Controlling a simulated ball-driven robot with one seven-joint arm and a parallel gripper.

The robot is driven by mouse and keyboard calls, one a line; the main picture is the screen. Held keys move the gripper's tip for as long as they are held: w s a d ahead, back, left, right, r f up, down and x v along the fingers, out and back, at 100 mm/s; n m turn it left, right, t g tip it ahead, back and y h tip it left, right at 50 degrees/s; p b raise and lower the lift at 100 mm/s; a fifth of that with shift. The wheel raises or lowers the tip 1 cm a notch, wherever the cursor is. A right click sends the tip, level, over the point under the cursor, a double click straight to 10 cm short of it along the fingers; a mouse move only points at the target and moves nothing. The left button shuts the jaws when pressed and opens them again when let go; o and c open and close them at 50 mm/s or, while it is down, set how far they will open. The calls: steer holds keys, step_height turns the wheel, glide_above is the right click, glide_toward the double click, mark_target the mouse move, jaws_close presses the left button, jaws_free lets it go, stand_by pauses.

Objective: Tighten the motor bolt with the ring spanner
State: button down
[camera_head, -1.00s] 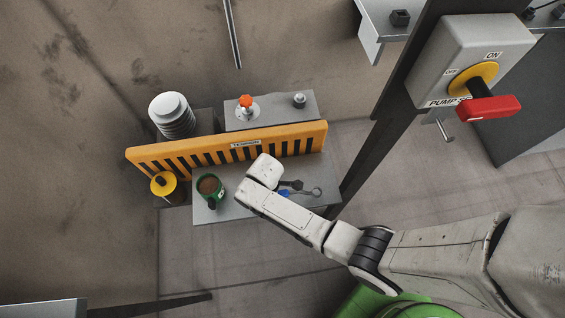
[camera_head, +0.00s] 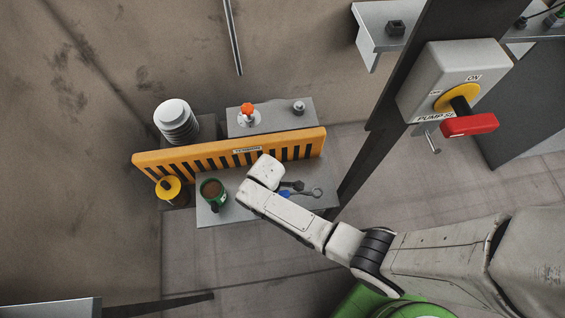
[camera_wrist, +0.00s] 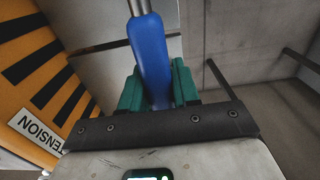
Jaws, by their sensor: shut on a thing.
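My gripper (camera_wrist: 158,90) is shut on a blue handle (camera_wrist: 150,55) between its green fingers in the wrist view. A metal shaft runs up from the handle and out of that frame. In the head view the blue handle (camera_head: 285,194) shows beside my wrist, over the grey bench, with a grey ring end (camera_head: 317,193) to its right. This looks like the ring spanner. My fingers are hidden there behind my arm. A dark bolt head (camera_head: 396,29) sits on a grey bracket at top right; I cannot tell if it is the motor bolt.
An orange slotted guard (camera_head: 230,150) stands along the bench (camera_head: 230,217). A yellow-topped can (camera_head: 168,188) is at left. A dark post (camera_head: 400,90) carries a red-handled switch (camera_head: 470,125).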

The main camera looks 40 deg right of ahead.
steer(key=s+r, duration=1.1)
steer(key=s, duration=0.3)
steer(key=shift+s+r+p, duration=0.3)
steer(key=shift+r+p, duration=0.05)
steer(key=shift+p, duration=0.05)
stand_by(0.9)
steer(key=shift+w, duration=0.1)
stand_by(0.4)
steer(key=w+r+m+b, duration=0.3)
steer(key=w+m, duration=0.7)
steer(key=w, duration=1)
steer(key=shift+m+b, duration=0.4)
steer(key=shift+b, duration=0.85)
steer(key=shift+d, duration=0.1)
